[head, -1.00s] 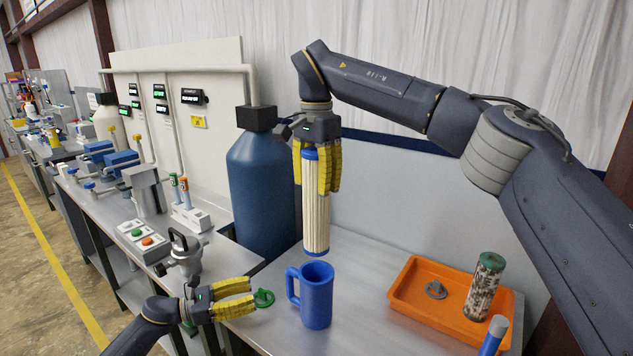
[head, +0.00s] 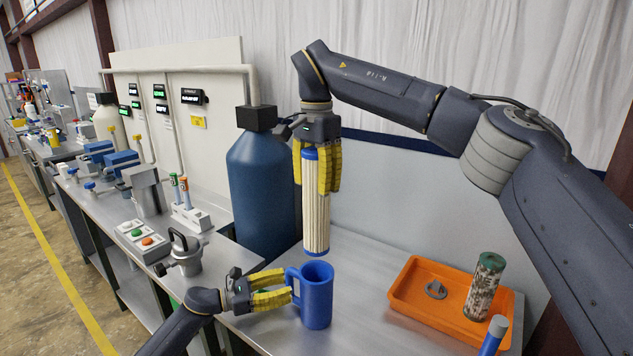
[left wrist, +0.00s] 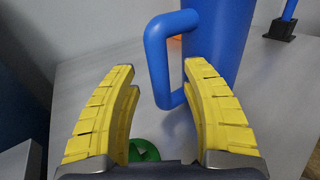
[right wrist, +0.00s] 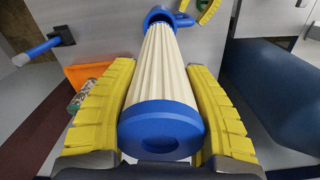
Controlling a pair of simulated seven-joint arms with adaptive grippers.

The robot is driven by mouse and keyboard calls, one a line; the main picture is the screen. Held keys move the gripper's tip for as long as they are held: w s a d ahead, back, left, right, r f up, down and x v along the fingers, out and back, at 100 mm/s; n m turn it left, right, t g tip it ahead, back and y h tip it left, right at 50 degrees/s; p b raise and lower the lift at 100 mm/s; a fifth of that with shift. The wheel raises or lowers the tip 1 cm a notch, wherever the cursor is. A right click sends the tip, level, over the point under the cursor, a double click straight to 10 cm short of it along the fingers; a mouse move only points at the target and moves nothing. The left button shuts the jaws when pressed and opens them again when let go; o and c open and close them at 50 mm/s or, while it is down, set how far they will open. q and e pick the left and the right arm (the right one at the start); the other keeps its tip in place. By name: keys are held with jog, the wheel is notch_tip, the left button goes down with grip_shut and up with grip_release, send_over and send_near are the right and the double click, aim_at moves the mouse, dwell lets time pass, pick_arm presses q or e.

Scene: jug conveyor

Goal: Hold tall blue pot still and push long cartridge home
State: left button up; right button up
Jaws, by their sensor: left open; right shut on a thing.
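The tall blue pot (head: 317,300) stands upright on the metal bench, its handle (head: 292,283) toward the left. My left gripper (head: 289,286) is open at the handle, with its yellow fingers on either side of it. In the left wrist view the handle (left wrist: 160,62) is just ahead of the fingertips, and no grip on it shows. My right gripper (head: 315,190) is shut on the long cartridge (head: 316,215), a pleated cream cylinder with blue ends. The cartridge hangs upright with its lower end just above the pot's mouth; the right wrist view shows its near blue cap (right wrist: 162,130).
An orange tray (head: 400,297) at the right holds a dirty used cartridge (head: 485,285) and a grey part (head: 436,289). A blue-handled tool (head: 493,335) stands at the front right. A large blue tank (head: 262,190) is behind. A green ring (left wrist: 143,150) lies below my left gripper.

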pick_arm(q)
jog(key=shift+x, duration=1.1)
grip_shut()
grip_release()
jog(key=shift+o, duration=0.2)
dwell(0.5)
grip_shut()
dwell(0.5)
